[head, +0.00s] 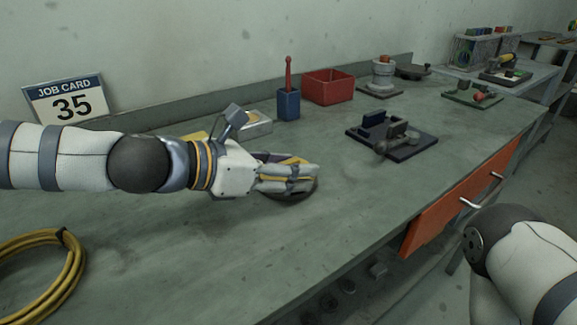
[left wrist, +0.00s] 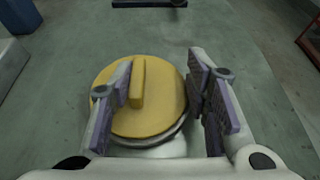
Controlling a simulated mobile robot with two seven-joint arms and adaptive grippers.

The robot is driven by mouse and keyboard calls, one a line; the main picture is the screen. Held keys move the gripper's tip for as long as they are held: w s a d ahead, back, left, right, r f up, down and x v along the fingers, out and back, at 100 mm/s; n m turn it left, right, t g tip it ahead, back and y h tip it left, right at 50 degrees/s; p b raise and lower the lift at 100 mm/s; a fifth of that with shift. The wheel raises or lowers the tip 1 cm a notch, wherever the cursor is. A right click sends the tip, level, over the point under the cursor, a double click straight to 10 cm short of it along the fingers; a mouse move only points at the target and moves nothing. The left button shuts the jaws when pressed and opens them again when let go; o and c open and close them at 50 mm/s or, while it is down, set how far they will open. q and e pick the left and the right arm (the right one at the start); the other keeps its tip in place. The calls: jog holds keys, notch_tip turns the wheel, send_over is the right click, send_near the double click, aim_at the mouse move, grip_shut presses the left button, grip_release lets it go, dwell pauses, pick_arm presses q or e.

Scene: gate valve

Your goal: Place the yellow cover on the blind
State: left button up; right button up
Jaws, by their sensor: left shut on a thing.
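The yellow cover (left wrist: 158,110) is a round disc with a raised rib across its top. In the left wrist view it lies between the two fingers of my left gripper (left wrist: 168,90), one finger overlapping it beside the rib. A grey rim shows under its near right edge, perhaps the blind. In the head view my left gripper (head: 312,178) is low over the bench, shut on the cover, with a dark round piece (head: 298,195) beneath. The fingers hide most of both, so I cannot tell whether cover and rim touch. My right gripper is out of view.
A grey tray (head: 257,125), a blue holder (head: 288,105) with a red tool and a red bin (head: 328,87) stand behind. A dark fixture (head: 392,140) lies to the right, a yellow hose coil (head: 45,270) at front left.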

pick_arm(q)
jog(key=o, duration=1.2)
jog(key=shift+a+r, duration=0.1)
jog(key=shift+r, duration=0.2)
jog(key=p+v, duration=0.1)
jog(key=v, duration=0.2)
jog(key=p+v, duration=0.1)
jog(key=v, duration=0.3)
jog(key=p+v, duration=0.1)
jog(key=v, duration=0.3)
jog(key=shift+r+p, duration=0.3)
jog(key=shift+r, duration=0.05)
jog(key=shift+s+a, duration=0.2)
jog(key=shift+a, duration=0.05)
jog(key=shift+f, duration=0.4)
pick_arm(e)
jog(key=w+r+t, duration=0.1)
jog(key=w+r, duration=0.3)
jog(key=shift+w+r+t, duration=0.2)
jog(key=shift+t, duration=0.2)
